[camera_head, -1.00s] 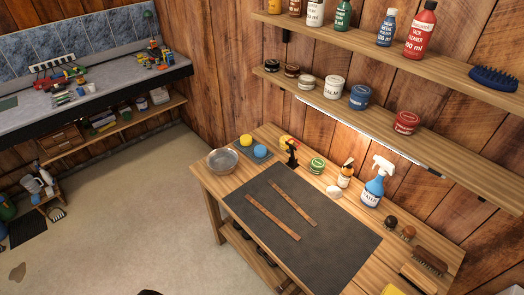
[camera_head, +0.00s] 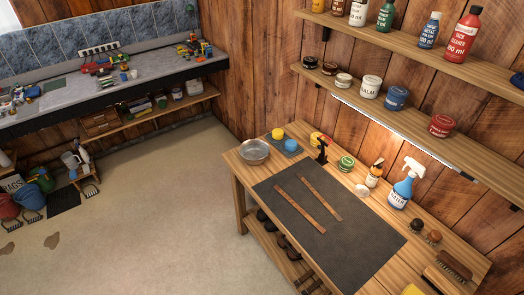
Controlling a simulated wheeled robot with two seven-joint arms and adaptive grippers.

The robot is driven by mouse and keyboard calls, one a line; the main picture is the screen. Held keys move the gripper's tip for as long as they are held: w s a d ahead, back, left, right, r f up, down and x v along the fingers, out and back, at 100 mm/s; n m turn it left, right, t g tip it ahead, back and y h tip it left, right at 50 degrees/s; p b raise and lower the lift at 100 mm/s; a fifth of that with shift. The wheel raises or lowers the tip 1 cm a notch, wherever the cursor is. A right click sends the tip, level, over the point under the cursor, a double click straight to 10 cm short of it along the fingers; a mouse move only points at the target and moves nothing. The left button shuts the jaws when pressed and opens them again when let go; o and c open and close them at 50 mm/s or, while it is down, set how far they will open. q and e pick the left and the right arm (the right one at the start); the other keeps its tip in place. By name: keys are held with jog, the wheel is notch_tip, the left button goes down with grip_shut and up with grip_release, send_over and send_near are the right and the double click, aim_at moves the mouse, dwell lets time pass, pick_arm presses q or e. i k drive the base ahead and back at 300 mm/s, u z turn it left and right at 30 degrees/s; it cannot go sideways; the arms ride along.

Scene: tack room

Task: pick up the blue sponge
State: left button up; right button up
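A small round blue thing (camera_head: 291,145), which looks like the blue sponge, sits on a dark blue-grey tray (camera_head: 298,152) at the back left of the wooden workbench (camera_head: 240,168). A similar yellow round piece (camera_head: 278,133) is beside it on the same tray. A metal bowl (camera_head: 254,151) stands just left of the tray. Neither of my grippers shows in the head view.
A dark mat (camera_head: 330,240) with two leather strips (camera_head: 300,205) covers the bench middle. A black clamp-like tool (camera_head: 322,150), a green tin (camera_head: 346,163) and a blue spray bottle (camera_head: 403,185) stand along the wall side. Shelves hang above. The floor (camera_head: 130,220) left of the bench is clear.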

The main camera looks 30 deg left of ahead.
aim_at(290, 145)
jog(key=z, duration=0.4)
jog(key=k, duration=0.2)
jog(key=u, duration=2.15)
jog(key=i, duration=1.75)
jog(key=z, duration=0.45)
